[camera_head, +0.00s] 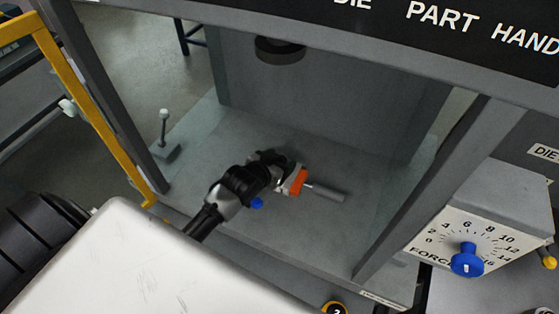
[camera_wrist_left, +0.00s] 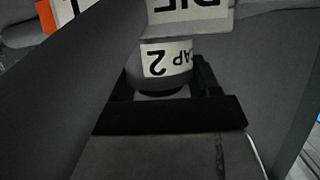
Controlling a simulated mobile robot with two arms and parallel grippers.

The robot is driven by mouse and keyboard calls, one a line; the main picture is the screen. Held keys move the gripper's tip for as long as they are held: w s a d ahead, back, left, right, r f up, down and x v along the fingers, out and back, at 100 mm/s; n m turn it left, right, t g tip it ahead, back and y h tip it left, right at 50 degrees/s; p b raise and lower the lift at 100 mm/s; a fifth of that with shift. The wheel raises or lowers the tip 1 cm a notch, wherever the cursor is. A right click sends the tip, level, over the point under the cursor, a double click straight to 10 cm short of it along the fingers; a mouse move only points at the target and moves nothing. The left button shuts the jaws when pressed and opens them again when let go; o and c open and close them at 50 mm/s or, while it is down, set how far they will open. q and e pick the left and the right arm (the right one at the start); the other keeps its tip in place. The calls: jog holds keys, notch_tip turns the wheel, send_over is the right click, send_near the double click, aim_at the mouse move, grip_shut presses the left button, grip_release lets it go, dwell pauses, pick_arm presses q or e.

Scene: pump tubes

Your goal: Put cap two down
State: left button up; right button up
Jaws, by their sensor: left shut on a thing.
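My left gripper (camera_head: 280,174) reaches over the grey floor of the press bay in the head view. In the left wrist view, its dark fingers (camera_wrist_left: 168,80) are shut around cap two (camera_wrist_left: 165,60), a grey round piece whose white "CAP 2" label reads upside down. The gripper largely hides the cap in the head view. An orange part (camera_head: 298,182) with a grey cylinder (camera_head: 327,192) lies just right of the gripper. Whether the cap touches it cannot be told. My right gripper is not in view.
A dark round part (camera_head: 280,50) hangs above the bay. Grey posts (camera_head: 425,185) flank it. A "DIE" label (camera_wrist_left: 190,9) shows beyond the cap. The bay floor right of the cylinder is clear.

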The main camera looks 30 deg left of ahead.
pick_arm(q)
jog(key=o, duration=0.6)
jog(key=shift+f, duration=0.15)
jog(key=o, duration=0.5)
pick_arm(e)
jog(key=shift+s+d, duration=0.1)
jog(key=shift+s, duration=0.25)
pick_arm(q)
jog(key=shift+r, duration=0.25)
jog(key=shift+s, duration=0.4)
jog(key=b+v, duration=0.1)
jog(key=v, duration=1)
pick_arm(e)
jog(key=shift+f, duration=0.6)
pick_arm(q)
jog(key=shift+r, duration=0.1)
